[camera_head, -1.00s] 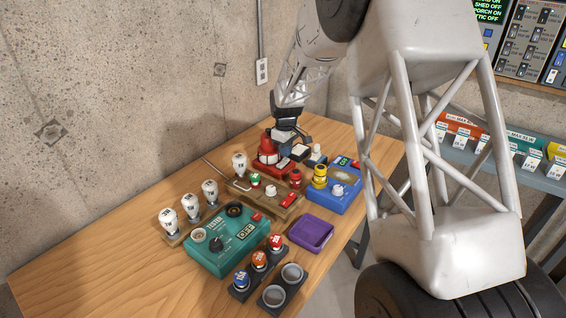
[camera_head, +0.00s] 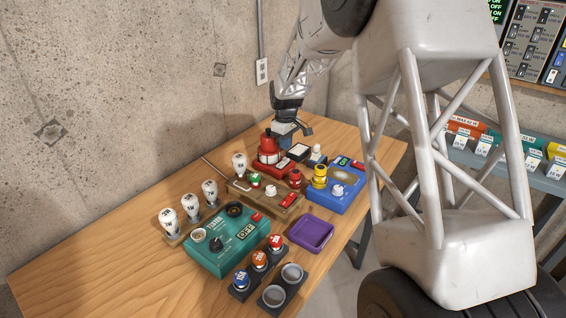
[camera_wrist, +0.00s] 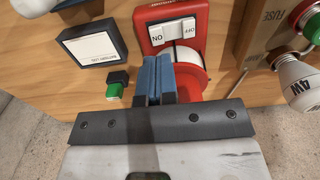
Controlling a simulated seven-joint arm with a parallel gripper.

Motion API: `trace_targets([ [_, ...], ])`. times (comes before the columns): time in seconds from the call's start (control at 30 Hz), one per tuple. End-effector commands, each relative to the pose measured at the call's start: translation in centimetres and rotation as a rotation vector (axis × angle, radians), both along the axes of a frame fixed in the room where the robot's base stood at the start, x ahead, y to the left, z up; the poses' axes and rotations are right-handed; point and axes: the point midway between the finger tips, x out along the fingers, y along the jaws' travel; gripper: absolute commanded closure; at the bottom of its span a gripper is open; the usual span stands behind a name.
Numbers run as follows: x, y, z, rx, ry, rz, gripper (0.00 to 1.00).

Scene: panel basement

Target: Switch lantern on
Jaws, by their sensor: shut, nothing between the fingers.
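The red lantern (camera_head: 268,151) stands on a red base at the back of the wooden table. In the wrist view, its base has a white rocker switch (camera_wrist: 172,36) marked ON on the left and OFF on the right. I cannot tell which side is pressed down. I see no clear glow from the lantern. My gripper (camera_head: 285,130) is above and just behind the lantern. In the wrist view, its blue fingers (camera_wrist: 154,80) are shut and empty. They hide part of the lantern's round red body (camera_wrist: 192,78), and their tips lie close below the switch in the picture.
A wooden fuse board (camera_head: 262,195) with bulbs, a blue box (camera_head: 338,197), a teal tester (camera_head: 228,240) and a purple tray (camera_head: 311,233) crowd the table in front. The left of the table is clear.

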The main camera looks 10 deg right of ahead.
Motion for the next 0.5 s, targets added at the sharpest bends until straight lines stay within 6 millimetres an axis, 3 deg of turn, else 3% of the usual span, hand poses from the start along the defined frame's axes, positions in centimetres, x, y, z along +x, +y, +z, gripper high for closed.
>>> trace_targets([
  [0.5, 0.0, 0.0, 2.9, 0.0, -0.001, 0.0, 1.0],
])
